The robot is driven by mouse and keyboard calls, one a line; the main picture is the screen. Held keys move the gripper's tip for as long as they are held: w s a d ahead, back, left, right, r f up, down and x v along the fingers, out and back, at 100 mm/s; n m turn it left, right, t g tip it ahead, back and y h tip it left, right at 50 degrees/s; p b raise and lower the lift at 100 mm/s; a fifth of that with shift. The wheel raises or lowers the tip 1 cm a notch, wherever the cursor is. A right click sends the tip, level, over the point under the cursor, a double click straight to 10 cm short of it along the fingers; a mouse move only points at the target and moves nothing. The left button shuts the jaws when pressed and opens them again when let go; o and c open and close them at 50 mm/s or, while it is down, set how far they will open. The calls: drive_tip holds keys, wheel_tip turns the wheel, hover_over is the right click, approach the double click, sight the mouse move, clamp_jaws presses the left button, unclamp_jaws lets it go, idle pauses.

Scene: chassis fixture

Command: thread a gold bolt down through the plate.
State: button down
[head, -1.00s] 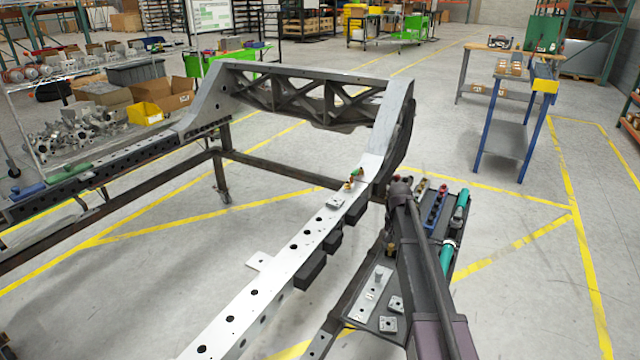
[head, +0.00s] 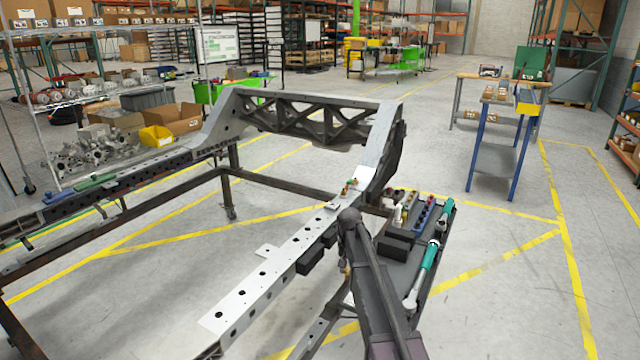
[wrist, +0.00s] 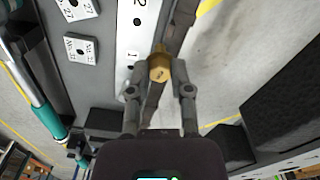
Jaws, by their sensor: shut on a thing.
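My gripper (wrist: 160,80) is shut on a gold bolt (wrist: 160,66), whose hex head sits between the two fingertips in the wrist view. In the head view my arm hides most of the gripper. A small plate (head: 333,205) lies on the pale chassis rail (head: 262,278), with small gold and coloured parts (head: 351,187) farther up.
A dark tray (head: 428,262) right of my arm holds a teal-handled tool (head: 424,270), sockets and small parts. Dark blocks (head: 310,260) hang along the rail's side. In the wrist view a large dark block (wrist: 285,105) stands at right.

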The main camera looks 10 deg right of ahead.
drive_tip(key=shift+s+a, duration=0.15)
drive_tip(key=shift+a, duration=0.1)
drive_tip(key=shift+a+r, duration=0.1)
